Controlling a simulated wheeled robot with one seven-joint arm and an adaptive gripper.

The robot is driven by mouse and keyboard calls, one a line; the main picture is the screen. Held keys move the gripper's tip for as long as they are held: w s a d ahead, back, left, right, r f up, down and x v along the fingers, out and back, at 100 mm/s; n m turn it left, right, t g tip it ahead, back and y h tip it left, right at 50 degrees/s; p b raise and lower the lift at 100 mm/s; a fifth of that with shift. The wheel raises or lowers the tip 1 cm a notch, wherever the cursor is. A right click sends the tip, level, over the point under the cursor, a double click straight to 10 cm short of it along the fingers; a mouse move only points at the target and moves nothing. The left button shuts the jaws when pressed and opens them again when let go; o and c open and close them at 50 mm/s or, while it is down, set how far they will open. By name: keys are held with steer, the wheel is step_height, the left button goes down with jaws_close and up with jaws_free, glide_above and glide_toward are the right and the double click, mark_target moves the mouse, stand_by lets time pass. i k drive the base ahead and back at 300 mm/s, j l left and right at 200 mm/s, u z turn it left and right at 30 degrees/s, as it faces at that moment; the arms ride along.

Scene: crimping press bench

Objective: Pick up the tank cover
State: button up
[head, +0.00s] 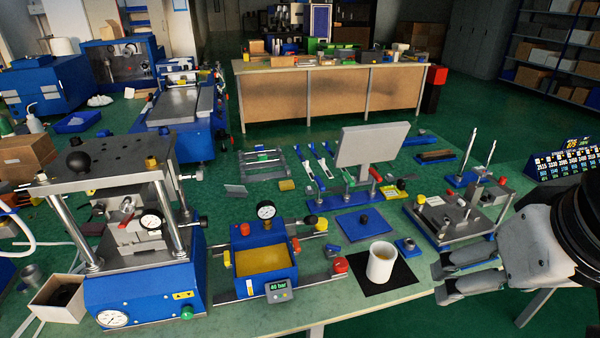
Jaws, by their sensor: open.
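The tank cover, a flat blue square plate (350,232) with a small dark knob on top, lies on the bench right of the centre. The blue tank (289,268) stands to its left; its top is open and shows yellow inside. A gauge stands at the tank's back and a "40 bar" display at its front. My gripper (440,281) is at the right, near the bench's front edge. Its two grey fingers point left and are apart, with nothing seen between them. It is apart from the cover, to the right and nearer the camera.
A white cup (380,266) on a black mat (404,279) stands between my gripper and the cover. A small blue block (408,247) lies nearby. A grey panel (370,147) rises behind the cover. A large press (145,290) fills the left; a metal fixture (450,222) stands right.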

mark_target(358, 225)
steer(key=i+l+u, duration=0.3)
steer(key=l, duration=0.3)
steer(key=i+l+u, duration=0.15)
steer(key=l, duration=0.2)
steer(key=i+l+u, duration=0.15)
steer(key=l, duration=0.25)
steer(key=i+j, duration=0.05)
